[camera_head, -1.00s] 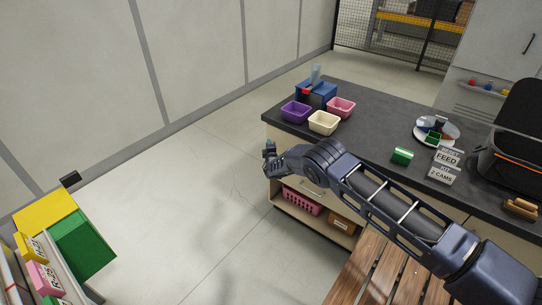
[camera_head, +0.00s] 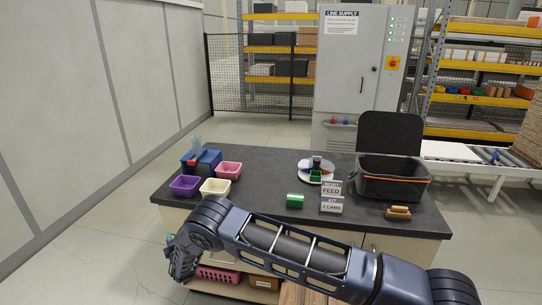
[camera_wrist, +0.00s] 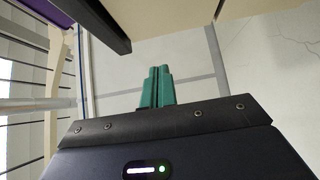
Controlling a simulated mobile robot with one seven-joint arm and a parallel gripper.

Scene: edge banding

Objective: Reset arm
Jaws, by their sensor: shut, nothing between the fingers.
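My gripper (camera_wrist: 158,86) shows in the wrist view with its two green fingers together and nothing between them. In the head view my gripper (camera_head: 178,272) hangs at the lower left, in front of the bench's left front corner and below its top. Its fingertips are hard to make out there. My arm runs from the lower right across the bench's front side.
The dark bench top (camera_head: 265,180) carries a purple bin (camera_head: 185,186), cream bin (camera_head: 215,187), pink bin (camera_head: 229,170), green-and-white block (camera_head: 295,201), round plate (camera_head: 305,170), signs and a black case (camera_head: 390,180). A pink basket (camera_head: 218,275) sits below. Floor at left is clear.

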